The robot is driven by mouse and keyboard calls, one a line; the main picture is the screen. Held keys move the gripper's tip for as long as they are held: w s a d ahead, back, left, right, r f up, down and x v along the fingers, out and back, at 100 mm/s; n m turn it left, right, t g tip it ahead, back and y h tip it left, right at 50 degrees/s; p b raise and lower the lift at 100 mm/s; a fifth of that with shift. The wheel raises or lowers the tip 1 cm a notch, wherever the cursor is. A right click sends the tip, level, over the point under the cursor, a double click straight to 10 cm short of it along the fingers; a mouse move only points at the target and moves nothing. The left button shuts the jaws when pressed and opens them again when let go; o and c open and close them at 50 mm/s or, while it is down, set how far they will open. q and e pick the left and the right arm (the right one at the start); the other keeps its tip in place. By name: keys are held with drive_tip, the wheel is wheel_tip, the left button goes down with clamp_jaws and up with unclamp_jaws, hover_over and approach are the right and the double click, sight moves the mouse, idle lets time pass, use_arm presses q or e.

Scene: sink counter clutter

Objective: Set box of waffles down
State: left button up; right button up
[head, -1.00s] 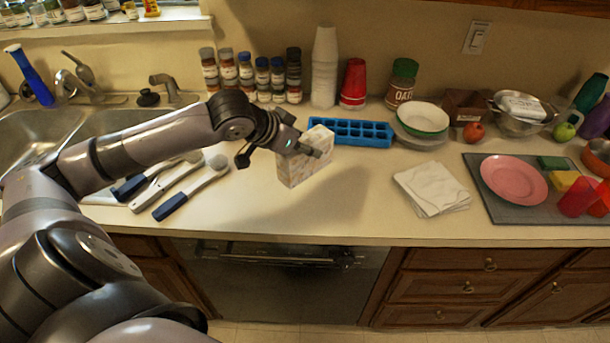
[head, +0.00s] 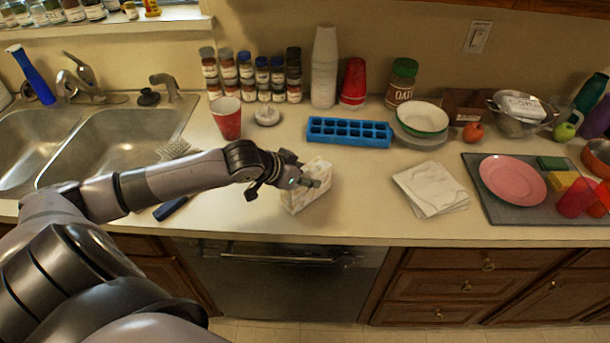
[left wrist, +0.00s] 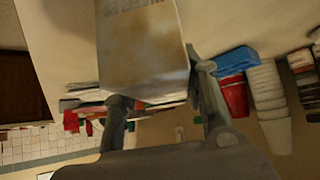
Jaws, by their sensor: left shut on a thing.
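The box of waffles (head: 302,202) is a small pale patterned carton over the front-middle part of the counter in the head view. It stands roughly upright, at or just above the surface; I cannot tell whether its base touches. My left gripper (head: 303,180) is shut on its upper part, coming from the left and hiding some of it. In the left wrist view the brownish box (left wrist: 145,45) sits between the two fingers of my left gripper (left wrist: 160,85). My right gripper is not in view.
A blue ice tray (head: 349,132) lies behind the box, with a red-patterned cup (head: 227,118) to the back left. White napkins (head: 430,188) lie to the right. The counter (head: 360,205) between box and napkins is clear. The sink (head: 115,130) is at left.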

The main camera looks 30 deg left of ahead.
use_arm(q)
drive_tip(key=shift+f, duration=0.1)
drive_tip(key=o, duration=1.4)
